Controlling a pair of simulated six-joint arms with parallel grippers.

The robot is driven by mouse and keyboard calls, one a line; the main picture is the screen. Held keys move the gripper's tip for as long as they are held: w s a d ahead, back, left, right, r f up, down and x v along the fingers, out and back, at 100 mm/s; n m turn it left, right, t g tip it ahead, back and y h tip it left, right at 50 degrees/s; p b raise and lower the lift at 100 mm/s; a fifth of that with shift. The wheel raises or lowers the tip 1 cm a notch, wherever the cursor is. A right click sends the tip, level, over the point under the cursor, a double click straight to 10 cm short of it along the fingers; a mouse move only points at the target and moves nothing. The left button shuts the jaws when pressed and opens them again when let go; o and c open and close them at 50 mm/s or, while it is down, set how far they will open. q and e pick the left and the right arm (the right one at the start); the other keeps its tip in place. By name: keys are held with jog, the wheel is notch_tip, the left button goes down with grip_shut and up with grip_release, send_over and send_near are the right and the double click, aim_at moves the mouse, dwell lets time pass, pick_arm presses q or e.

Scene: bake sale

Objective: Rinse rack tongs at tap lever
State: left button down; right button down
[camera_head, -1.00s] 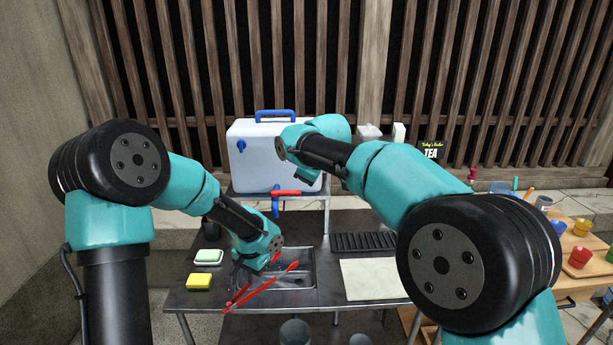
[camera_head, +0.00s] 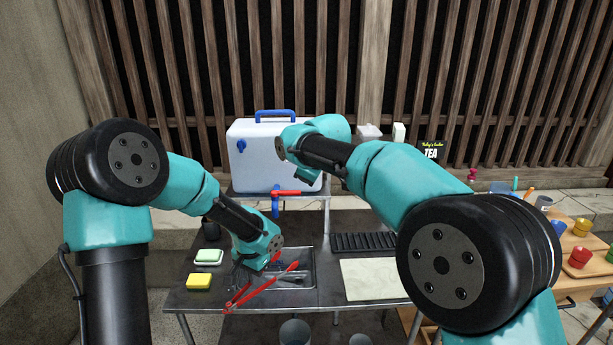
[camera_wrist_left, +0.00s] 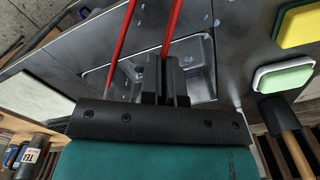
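The red tongs (camera_head: 272,282) are spread in a V above the front of the steel sink (camera_head: 303,286). My left gripper (camera_head: 259,268) is over the sink. In the left wrist view its close-set fingers (camera_wrist_left: 166,82) are shut on one red arm of the tongs (camera_wrist_left: 172,28); the other arm stands apart to the left. The tap has a red lever (camera_head: 287,192) and a blue spout (camera_head: 276,206), in front of the cooler (camera_head: 250,165). My right arm's wrist is just above and right of the lever; I cannot make out its fingertips.
A yellow sponge (camera_head: 199,282) and a green-topped soap dish (camera_head: 208,257) lie left of the sink. A dark ribbed rack (camera_head: 362,242) and a pale board (camera_head: 373,280) lie to the right. A wooden table (camera_head: 590,210) with coloured cups stands at far right.

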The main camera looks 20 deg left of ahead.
pick_arm(q)
jog(key=s+d+r, duration=0.2)
jog(key=s+r, duration=0.2)
jog(key=shift+d, duration=0.25)
dwell(0.3)
jog(key=shift+f, duration=0.1)
dwell(0.8)
